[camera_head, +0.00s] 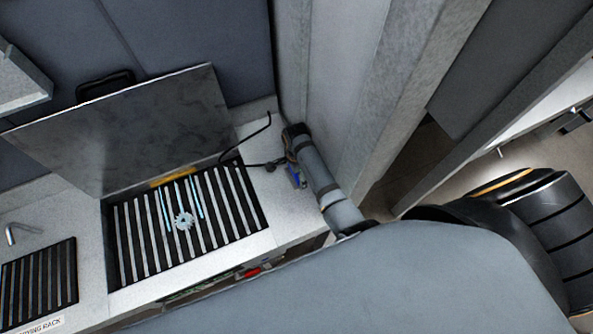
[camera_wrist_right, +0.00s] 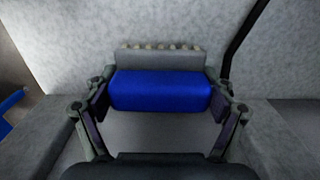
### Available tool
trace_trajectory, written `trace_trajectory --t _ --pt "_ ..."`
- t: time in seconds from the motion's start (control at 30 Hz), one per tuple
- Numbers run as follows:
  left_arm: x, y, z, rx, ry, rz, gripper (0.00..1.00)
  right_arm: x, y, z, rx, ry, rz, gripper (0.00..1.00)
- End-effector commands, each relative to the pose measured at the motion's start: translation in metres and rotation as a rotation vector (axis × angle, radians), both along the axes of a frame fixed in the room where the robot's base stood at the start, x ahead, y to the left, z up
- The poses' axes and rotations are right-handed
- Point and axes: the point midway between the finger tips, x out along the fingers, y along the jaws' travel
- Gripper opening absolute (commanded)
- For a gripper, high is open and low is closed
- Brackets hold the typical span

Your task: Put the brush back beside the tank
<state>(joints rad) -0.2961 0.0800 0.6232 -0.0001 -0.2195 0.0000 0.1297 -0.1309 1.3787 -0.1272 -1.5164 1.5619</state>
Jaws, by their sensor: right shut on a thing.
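The brush (camera_wrist_right: 160,90) has a blue body and a grey block with a row of pale tips. It fills the space between the fingers of my right gripper (camera_wrist_right: 161,102) in the right wrist view. In the head view my right gripper (camera_head: 283,167) is over the pale counter to the right of the slatted tank (camera_head: 233,160), with the blue of the brush (camera_head: 297,178) showing beside it. I cannot tell whether the brush touches the counter. The tank has a dark inside, light bars and a raised grey lid (camera_head: 130,125). My left gripper is not in view.
A white toothed wheel (camera_head: 184,221) lies on the tank's bars, near thin light-blue rods. A black bent hose or wire (camera_head: 248,140) stands between tank and gripper. A drying rack (camera_head: 40,280) is at left. A grey wall post (camera_head: 345,70) rises close behind my right arm.

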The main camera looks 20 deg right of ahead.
Motion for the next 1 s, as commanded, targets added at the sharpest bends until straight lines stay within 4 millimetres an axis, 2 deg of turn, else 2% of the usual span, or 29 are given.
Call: trace_trajectory --t 0.8,0.83,0.93,1.0 --pt "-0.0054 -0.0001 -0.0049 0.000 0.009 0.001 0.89 0.0004 0.0000 -0.0094 0.000 -0.001 0.000 0.54" --pt "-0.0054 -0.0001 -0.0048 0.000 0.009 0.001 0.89 0.0005 0.0000 -0.0095 0.000 -0.001 0.000 0.85" --pt "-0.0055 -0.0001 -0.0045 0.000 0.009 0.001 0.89 0.0004 0.0000 -0.0090 0.000 -0.001 0.000 0.98" --pt "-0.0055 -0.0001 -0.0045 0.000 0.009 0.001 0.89 0.0004 0.0000 -0.0090 0.000 -0.001 0.000 1.00"
